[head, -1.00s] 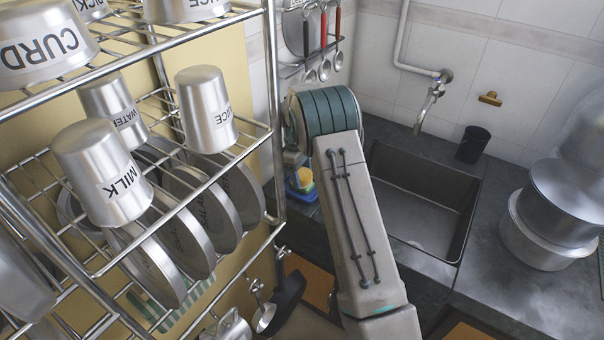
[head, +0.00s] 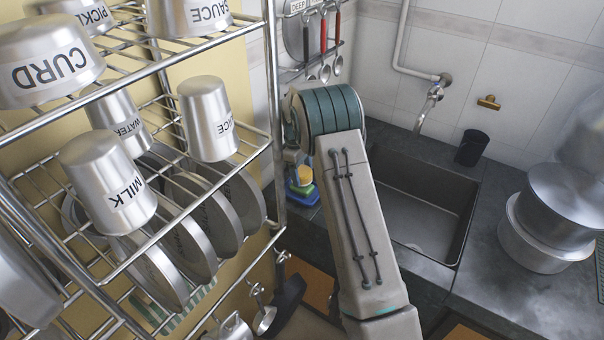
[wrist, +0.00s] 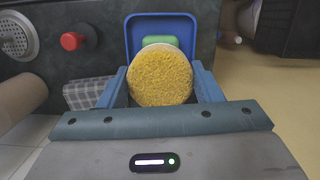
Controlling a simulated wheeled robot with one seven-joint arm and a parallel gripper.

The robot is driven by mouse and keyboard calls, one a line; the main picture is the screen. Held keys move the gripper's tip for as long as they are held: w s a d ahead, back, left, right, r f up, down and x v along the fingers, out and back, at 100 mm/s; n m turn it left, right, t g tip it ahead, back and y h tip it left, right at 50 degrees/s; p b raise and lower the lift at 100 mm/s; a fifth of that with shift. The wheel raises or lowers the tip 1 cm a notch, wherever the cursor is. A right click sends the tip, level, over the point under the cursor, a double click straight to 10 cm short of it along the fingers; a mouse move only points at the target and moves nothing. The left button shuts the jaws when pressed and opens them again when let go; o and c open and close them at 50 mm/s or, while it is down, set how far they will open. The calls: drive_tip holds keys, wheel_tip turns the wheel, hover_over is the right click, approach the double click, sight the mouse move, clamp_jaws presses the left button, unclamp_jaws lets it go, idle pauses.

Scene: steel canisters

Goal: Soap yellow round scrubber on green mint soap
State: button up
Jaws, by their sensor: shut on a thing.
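In the wrist view, a yellow round scrubber (wrist: 160,78) with a rough face is held between the two blue fingers of my gripper (wrist: 160,88). My gripper is shut on it. The green mint soap (wrist: 161,41) shows just past the scrubber's upper edge, lying in a blue tray (wrist: 133,30). The scrubber covers part of the soap, so I cannot tell whether they touch. In the head view, the scrubber (head: 304,175) shows small and yellow beside the rack, over the blue tray (head: 303,197); my arm hides most of my gripper.
A wire rack (head: 270,130) with steel canisters and plates stands close on the left. The sink (head: 425,205) is right of my arm, with steel pots (head: 545,230) farther right. A red knob (wrist: 72,41) and a checked cloth (wrist: 88,93) lie left in the wrist view.

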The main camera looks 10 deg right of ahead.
sight(304, 171)
drive_tip(key=shift+r+p, duration=1.2)
drive_tip(key=shift+r, duration=1.15)
